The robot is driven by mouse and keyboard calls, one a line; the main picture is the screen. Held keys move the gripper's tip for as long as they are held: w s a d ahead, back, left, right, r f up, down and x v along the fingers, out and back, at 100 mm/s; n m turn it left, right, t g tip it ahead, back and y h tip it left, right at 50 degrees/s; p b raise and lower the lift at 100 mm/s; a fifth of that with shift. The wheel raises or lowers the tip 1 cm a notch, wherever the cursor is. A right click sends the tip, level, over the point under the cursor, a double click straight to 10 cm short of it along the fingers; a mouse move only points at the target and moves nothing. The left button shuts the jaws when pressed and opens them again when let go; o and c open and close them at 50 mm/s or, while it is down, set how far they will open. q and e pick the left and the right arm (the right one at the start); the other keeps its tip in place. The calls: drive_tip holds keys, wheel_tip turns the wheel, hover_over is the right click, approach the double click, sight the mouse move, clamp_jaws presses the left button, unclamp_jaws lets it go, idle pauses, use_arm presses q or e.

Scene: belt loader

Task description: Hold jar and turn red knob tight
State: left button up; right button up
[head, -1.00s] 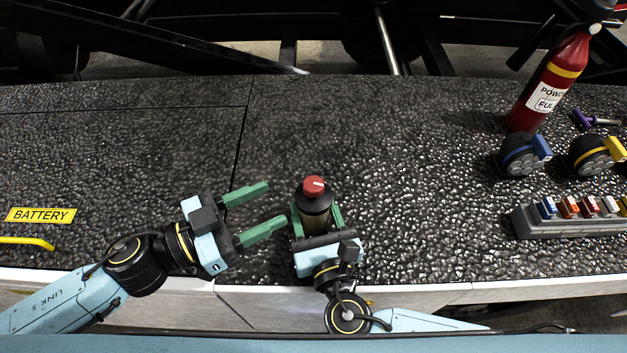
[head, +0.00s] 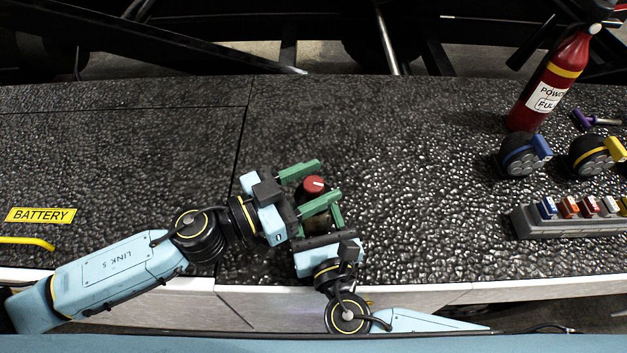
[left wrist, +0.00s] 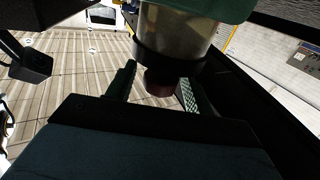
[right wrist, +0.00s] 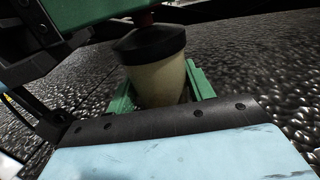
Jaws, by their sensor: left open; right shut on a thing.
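The jar (right wrist: 160,82) has a pale yellowish body and a black lid, and stands upright on the dark textured surface. The red knob (head: 314,184) sits on top of the lid. My right gripper (right wrist: 155,90) is shut on the jar body, a green finger on each side. My left gripper (head: 312,188) is open, its green fingers on either side of the red knob, just above the lid. In the left wrist view the dark red knob (left wrist: 160,84) lies between the two fingers; whether they touch it cannot be told.
To the right are a red fire extinguisher (head: 549,85), blue and yellow round clamps (head: 519,157) and a grey rack (head: 560,226) of coloured blocks. A yellow BATTERY label (head: 41,215) lies at left. The surface behind the jar is clear.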

use_arm(q)
drive_tip(key=c, duration=0.9)
drive_tip(key=shift+c, duration=0.2)
